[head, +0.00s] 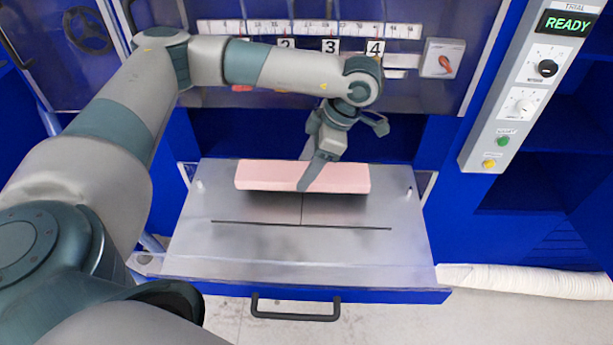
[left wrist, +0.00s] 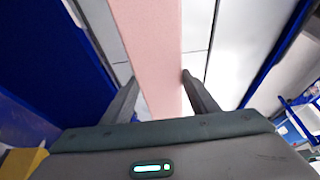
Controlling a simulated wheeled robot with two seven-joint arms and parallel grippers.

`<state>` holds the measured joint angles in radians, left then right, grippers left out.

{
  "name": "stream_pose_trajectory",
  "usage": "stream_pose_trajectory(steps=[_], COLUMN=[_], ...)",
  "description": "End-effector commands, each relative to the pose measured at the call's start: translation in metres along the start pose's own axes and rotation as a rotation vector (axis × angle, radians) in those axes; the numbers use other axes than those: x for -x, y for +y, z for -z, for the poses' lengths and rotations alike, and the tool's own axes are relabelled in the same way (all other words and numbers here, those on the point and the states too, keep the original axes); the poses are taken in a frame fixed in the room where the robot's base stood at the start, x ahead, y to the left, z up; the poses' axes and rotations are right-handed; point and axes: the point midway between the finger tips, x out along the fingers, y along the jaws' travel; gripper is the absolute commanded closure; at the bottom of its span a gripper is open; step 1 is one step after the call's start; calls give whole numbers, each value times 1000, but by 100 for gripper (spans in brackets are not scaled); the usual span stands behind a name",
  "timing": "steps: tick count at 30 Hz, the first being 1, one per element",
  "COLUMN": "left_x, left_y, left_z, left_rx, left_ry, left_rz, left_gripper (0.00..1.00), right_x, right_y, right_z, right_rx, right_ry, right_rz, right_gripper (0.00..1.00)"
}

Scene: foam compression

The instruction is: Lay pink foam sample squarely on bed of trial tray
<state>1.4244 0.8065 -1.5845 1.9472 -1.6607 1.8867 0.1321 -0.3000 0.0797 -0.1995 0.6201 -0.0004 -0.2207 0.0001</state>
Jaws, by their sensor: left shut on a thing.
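The pink foam sample (head: 270,177) is a long block lying crosswise over the back part of the trial tray (head: 300,255). A shadow under its front edge suggests it is held slightly above the bed; I cannot tell the exact gap. My left gripper (head: 308,178) is shut on the foam sample a little right of its middle. In the left wrist view the foam (left wrist: 150,50) runs between the two fingers of my left gripper (left wrist: 156,90). The tray bed is grey metal with a dark cross line and a centre line. My right gripper is not in view.
The tray is pulled out, with a black handle (head: 295,316) on its blue front. A numbered panel with a ruler (head: 310,29) and a red switch (head: 444,62) stands behind. The control panel (head: 530,85) at right reads READY. A white roll (head: 525,281) lies at the right.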

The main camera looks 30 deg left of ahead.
Motion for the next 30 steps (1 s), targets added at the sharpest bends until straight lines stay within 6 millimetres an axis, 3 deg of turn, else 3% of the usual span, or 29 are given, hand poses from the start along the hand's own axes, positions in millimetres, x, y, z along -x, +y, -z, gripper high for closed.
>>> stream_pose_trajectory(steps=[10,23,24,25,26,30], left_x=[-32,-39,-37,-37,-37,-37], left_y=[-1,-1,-1,-1,-1,-1], left_z=[-12,-15,-15,-15,-15,-15], left_rx=[0,0,0,0,0,1], left_ry=[3,1,1,1,1,1], left_rz=[3,1,1,1,1,1], left_gripper=[67,67,39,32,28,28], right_x=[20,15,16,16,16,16], right_y=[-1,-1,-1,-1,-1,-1], right_z=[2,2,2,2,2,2], right_rx=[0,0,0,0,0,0], right_ry=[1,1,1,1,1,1], right_rz=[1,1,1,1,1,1], right_gripper=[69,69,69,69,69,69])
